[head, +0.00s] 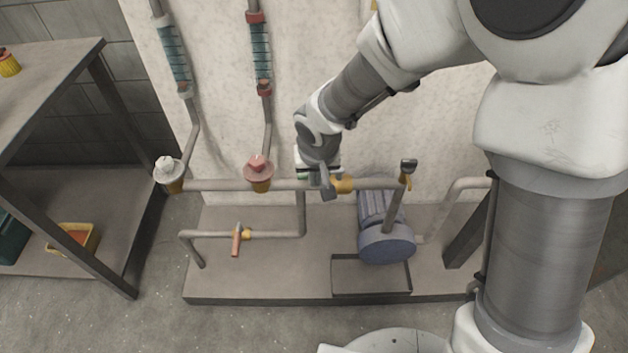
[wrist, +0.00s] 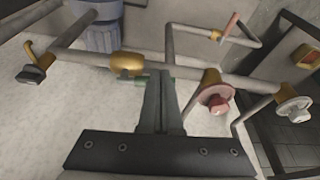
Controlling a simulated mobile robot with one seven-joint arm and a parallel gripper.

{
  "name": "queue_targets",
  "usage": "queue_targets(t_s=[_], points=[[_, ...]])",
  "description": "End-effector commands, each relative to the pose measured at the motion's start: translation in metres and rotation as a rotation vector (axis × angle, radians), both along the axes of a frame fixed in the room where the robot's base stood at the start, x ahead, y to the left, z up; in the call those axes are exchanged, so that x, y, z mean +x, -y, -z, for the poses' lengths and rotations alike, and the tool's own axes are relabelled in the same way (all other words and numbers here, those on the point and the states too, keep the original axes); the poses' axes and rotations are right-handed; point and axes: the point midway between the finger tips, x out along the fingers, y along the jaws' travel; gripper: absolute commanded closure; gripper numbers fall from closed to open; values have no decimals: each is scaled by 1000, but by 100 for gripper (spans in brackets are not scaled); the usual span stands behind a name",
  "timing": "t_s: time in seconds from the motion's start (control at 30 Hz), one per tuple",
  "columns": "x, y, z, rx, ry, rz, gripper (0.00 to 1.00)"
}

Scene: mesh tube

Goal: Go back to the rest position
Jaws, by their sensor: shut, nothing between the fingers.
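My gripper (head: 325,190) is at the horizontal pipe, just left of the brass fitting (head: 343,185) in the head view. In the wrist view my gripper (wrist: 160,78) has its two fingers together, with nothing between them. The brass fitting (wrist: 127,62) is just left of the fingertips there, and the pipe (wrist: 190,74) runs past them. I cannot tell whether the fingers touch the pipe. A small green part (wrist: 141,79) shows beside the fingers. My arm reaches in from the upper right of the head view.
A red valve (head: 258,172) and a white valve (head: 168,172) are left of my gripper. A dark-handled valve (head: 407,172) and blue motor (head: 387,243) are right. An orange-handled valve (head: 236,238) sits lower. A metal table (head: 60,85) stands far left. The front floor (head: 200,325) is clear.

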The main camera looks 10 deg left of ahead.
Motion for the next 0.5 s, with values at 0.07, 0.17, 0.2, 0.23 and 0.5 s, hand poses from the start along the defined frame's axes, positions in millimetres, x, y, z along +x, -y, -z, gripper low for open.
queue_targets(t_s=[0.07,0.17,0.2,0.23,0.5], points=[[-5,2,-22,1,1,2,100],[-9,4,-37,1,1,1,100],[-11,5,-41,-1,0,1,100],[-12,5,-44,-1,0,1,100],[-16,6,-53,-1,-2,0,100]])
